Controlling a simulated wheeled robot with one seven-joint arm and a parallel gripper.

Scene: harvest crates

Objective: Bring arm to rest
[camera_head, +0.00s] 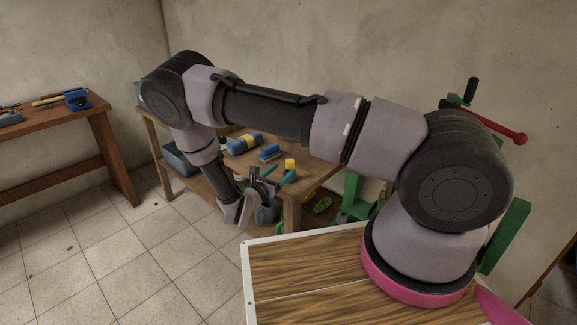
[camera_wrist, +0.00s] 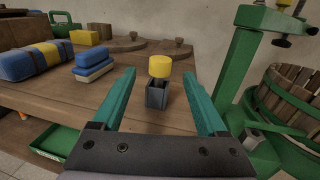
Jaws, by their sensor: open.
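My gripper (camera_wrist: 159,105) is open, with its two green fingers spread apart in the wrist view. Between and beyond the fingers, a grey block-like holder with a yellow round top (camera_wrist: 159,68) stands upright on the wooden table (camera_wrist: 45,98). I cannot tell from this view whether a finger touches it; nothing shows clamped. In the head view my arm stretches left and bends down, and my gripper (camera_head: 272,182) is at the table's near right corner, close to the yellow-topped thing (camera_head: 290,164).
A blue and yellow roll (camera_head: 244,144) and a blue and white brush-like block (camera_head: 270,153) lie on the table. A green press frame (camera_wrist: 240,65) and a wooden slatted tub (camera_wrist: 290,95) stand at the right. A second bench (camera_head: 60,119) stands far left; tiled floor lies between.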

